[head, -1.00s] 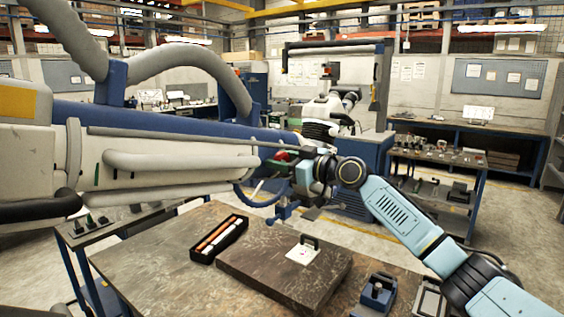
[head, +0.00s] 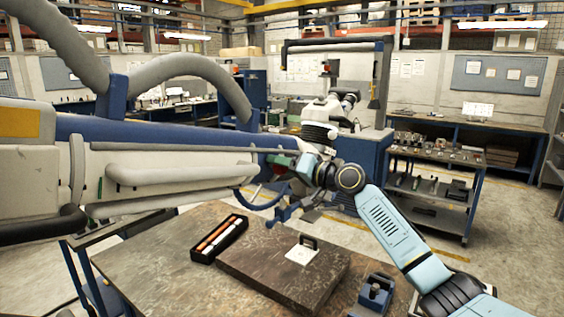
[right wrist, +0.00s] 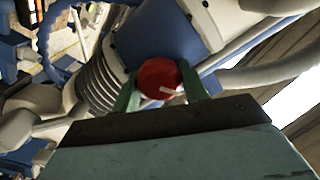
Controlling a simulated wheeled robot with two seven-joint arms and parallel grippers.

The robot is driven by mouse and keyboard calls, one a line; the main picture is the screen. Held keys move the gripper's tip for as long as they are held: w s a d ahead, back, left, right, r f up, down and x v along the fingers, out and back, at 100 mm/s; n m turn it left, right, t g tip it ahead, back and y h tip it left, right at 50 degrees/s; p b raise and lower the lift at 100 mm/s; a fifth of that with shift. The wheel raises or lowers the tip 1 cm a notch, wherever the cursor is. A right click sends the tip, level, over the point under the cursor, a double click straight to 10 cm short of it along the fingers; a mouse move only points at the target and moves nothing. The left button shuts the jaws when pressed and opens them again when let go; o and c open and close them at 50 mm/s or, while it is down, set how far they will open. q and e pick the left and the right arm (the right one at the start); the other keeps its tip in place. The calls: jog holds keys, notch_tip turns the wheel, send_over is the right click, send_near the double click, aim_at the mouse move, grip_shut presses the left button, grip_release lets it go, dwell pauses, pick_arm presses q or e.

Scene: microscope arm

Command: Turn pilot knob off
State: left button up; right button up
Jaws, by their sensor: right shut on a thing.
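The pilot knob (right wrist: 159,78) is round and red with a white mark, on the blue and white arm body. In the right wrist view it lies between the two green fingers of my right gripper (right wrist: 160,90), which is shut on it. In the head view my right gripper (head: 281,166) reaches in from the right to the end of the blue and white arm (head: 190,140); a bit of red shows there, mostly hidden by the gripper. My left gripper is not in view.
A workbench (head: 140,262) stands below with a dark slab (head: 270,265), a black tray (head: 205,257) of orange and white sticks and a blue block (head: 376,290). A grey hose (head: 180,62) arches above the arm.

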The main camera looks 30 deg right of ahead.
jog(key=shift+m+p, duration=0.45)
jog(key=shift+m, duration=0.65)
jog(key=o, duration=1)
jog(key=b+v, duration=0.4)
jog(key=v, duration=0.9)
jog(key=shift+s+d, duration=0.1)
jog(key=shift+s, duration=0.1)
